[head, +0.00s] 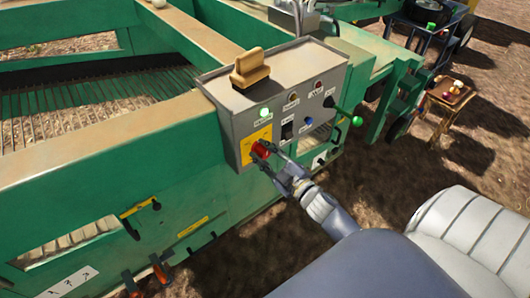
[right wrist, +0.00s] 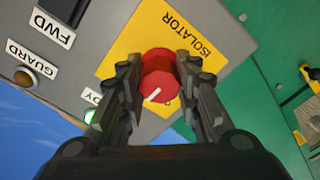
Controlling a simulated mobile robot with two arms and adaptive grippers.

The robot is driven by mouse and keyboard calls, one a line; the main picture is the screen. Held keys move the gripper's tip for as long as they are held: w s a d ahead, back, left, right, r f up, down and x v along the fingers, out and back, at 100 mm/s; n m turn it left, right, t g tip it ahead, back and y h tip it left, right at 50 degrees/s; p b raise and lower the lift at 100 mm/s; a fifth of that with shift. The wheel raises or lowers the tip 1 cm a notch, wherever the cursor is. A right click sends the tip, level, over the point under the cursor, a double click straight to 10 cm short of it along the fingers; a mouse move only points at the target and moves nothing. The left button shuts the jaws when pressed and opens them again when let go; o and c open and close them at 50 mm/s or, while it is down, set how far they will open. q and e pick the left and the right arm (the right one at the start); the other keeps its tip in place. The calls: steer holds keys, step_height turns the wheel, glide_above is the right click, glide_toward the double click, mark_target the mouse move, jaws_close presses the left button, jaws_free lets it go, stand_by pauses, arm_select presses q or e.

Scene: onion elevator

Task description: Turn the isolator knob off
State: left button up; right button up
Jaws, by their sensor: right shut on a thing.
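The isolator knob (head: 262,148) is red and sits on a yellow plate (head: 249,150) at the lower left of the grey control box's front face. In the right wrist view the knob (right wrist: 160,75) has a white pointer line aimed to the lower left, on the yellow plate marked ISOLATOR (right wrist: 205,30). My right gripper (head: 268,160) is shut on the knob. In the right wrist view its fingers (right wrist: 160,88) stand on both sides of the knob, covering its edges. My left gripper is not in view.
The grey control box (head: 285,70) carries lamps, switches, a green-knobbed lever (head: 357,121) and a tan block-shaped object (head: 250,68) on top. Green machine frames surround it. A small wooden table (head: 450,93) stands at right on bare soil.

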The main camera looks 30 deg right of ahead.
steer(key=n, duration=0.4)
steer(key=shift+f+n+b, duration=0.1)
steer(key=shift+n+b, duration=0.2)
steer(key=n+b, duration=0.1)
steer(key=n, duration=0.3)
steer(key=shift+n, duration=0.4)
steer(key=o, duration=1.1)
steer(key=s, duration=1.2)
steer(key=shift+d, duration=0.4)
